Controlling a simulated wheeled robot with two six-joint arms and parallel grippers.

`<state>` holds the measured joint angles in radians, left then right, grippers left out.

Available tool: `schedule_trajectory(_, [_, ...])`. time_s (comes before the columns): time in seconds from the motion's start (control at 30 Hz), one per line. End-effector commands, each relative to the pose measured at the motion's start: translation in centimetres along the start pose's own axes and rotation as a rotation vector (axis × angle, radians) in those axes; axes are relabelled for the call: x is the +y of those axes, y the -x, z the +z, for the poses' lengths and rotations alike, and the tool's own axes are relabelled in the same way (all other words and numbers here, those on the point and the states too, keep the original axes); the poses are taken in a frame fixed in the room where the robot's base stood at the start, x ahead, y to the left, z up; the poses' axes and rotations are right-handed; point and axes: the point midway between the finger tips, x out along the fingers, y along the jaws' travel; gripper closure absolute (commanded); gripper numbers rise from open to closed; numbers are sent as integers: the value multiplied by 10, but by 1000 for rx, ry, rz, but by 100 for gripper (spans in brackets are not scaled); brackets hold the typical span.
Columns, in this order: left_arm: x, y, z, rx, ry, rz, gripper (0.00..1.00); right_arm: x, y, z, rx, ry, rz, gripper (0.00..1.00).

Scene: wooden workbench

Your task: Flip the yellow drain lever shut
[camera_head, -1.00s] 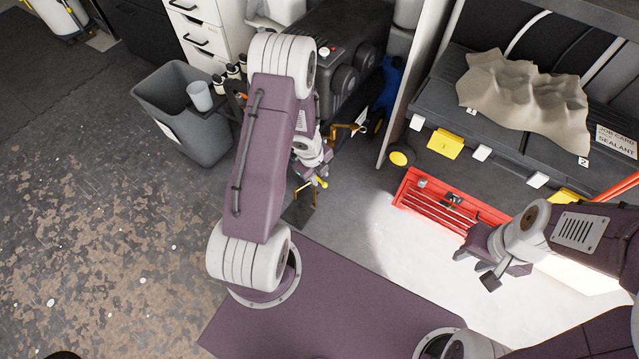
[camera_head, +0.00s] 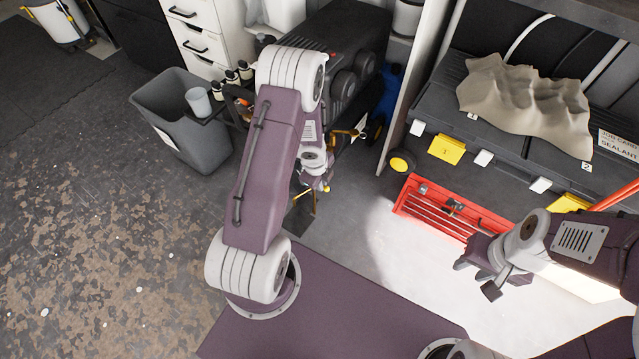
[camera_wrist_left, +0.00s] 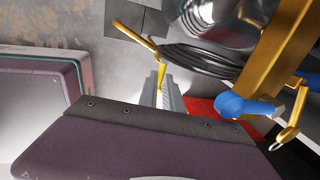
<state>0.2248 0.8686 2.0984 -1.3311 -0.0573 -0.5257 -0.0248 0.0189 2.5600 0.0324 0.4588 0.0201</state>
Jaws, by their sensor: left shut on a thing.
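In the left wrist view, the yellow drain lever (camera_wrist_left: 161,74) shows as a narrow strip between the two grey fingers of my left gripper (camera_wrist_left: 161,90). The gripper is shut on it, and the fingers hide part of the lever. In the head view, my left gripper (camera_head: 322,184) is beside the dark compressor (camera_head: 335,50), low near the floor, with a small bit of yellow at its tips. My right gripper (camera_head: 475,277) hangs empty over the bright floor at the right, its fingers apart.
A blue fitting (camera_wrist_left: 245,107) and gold frame (camera_wrist_left: 275,50) are to the right. A grey bin (camera_head: 185,135) and red tool tray (camera_head: 440,212) stand nearby.

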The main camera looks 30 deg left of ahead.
Motion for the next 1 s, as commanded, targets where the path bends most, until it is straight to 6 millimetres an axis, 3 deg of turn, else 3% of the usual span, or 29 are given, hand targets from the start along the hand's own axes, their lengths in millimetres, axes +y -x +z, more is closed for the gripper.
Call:
schedule_trajectory(0.23, [-1,0,0,0,6,-1,100,0,0,0,0,0,0,64])
schedule_trajectory(0.3, [-1,0,0,0,5,-1,74,0,0,0,0,0,0,64])
schedule_trajectory(0.33, [0,0,0,0,5,-1,69,0,0,0,0,0,0,64])
schedule_trajectory(0.73, [-1,8,0,0,3,-1,69,0,6,-1,0,0,0,64])
schedule_trajectory(0.87, [-2,30,0,0,3,-1,69,0,24,-2,0,0,0,64])
schedule_trajectory(1.0, [-3,64,0,0,4,-1,69,-1,49,-5,0,0,0,64])
